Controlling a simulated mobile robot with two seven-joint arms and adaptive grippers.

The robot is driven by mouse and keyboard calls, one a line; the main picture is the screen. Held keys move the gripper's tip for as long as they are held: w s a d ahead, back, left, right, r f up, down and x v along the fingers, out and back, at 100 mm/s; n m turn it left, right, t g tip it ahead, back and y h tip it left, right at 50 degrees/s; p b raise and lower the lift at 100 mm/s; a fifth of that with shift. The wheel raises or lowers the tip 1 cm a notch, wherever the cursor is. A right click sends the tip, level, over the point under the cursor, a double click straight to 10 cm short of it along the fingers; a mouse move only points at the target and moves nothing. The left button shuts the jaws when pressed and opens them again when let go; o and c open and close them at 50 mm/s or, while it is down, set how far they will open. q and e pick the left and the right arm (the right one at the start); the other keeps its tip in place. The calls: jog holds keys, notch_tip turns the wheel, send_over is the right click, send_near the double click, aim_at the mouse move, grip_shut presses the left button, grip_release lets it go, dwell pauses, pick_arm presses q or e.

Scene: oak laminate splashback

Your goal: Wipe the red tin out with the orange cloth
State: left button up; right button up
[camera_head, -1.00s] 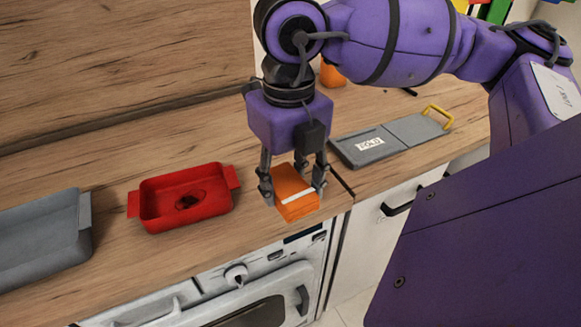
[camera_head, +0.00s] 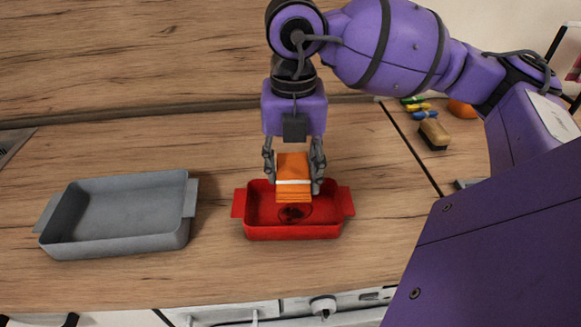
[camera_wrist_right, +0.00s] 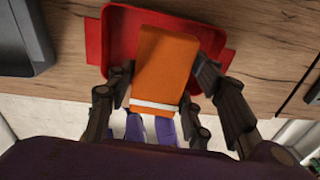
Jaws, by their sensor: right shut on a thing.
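The red tin (camera_head: 335,231) stands on the wooden worktop in the middle of the head view, with a dark stain (camera_head: 295,213) on its floor. It also shows in the right wrist view (camera_wrist_right: 122,30). My right gripper (camera_head: 293,178) is shut on the folded orange cloth (camera_head: 293,168), which has a white stripe. The gripper holds the cloth over the back part of the tin. In the right wrist view the cloth (camera_wrist_right: 165,65) hangs between the fingers (camera_wrist_right: 162,92). I cannot tell whether the cloth touches the tin's floor. My left gripper is not in view.
A grey tin (camera_head: 125,245) stands to the left of the red tin. A brush (camera_head: 434,133), coloured small items (camera_head: 420,108) and an orange object (camera_head: 462,109) lie at the back right. The worktop (camera_head: 390,215) right of the red tin is clear. An oven front (camera_head: 325,305) is below.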

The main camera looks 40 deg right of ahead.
aim_at(283, 215)
jog(key=shift+s+f+b, duration=0.1)
jog(key=shift+f+b, duration=0.25)
jog(key=shift+f, duration=0.3)
jog(key=shift+f+b, duration=0.5)
jog(key=shift+f, duration=0.45)
notch_tip(283, 215, down, 4)
jog(key=b, duration=0.2)
jog(key=shift+b, duration=0.35)
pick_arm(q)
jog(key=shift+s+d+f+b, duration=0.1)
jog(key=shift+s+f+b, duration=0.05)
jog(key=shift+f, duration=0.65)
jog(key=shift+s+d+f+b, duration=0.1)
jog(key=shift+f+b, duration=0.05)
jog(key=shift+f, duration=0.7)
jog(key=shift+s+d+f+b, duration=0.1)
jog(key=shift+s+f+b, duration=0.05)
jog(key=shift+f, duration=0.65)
pick_arm(e)
jog(key=shift+f, duration=0.65)
pick_arm(q)
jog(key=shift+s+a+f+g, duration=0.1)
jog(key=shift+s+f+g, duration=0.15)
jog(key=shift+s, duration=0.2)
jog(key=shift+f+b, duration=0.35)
jog(key=shift+b, duration=0.05)
pick_arm(e)
jog(key=shift+f, duration=0.55)
jog(key=shift+a, duration=0.1)
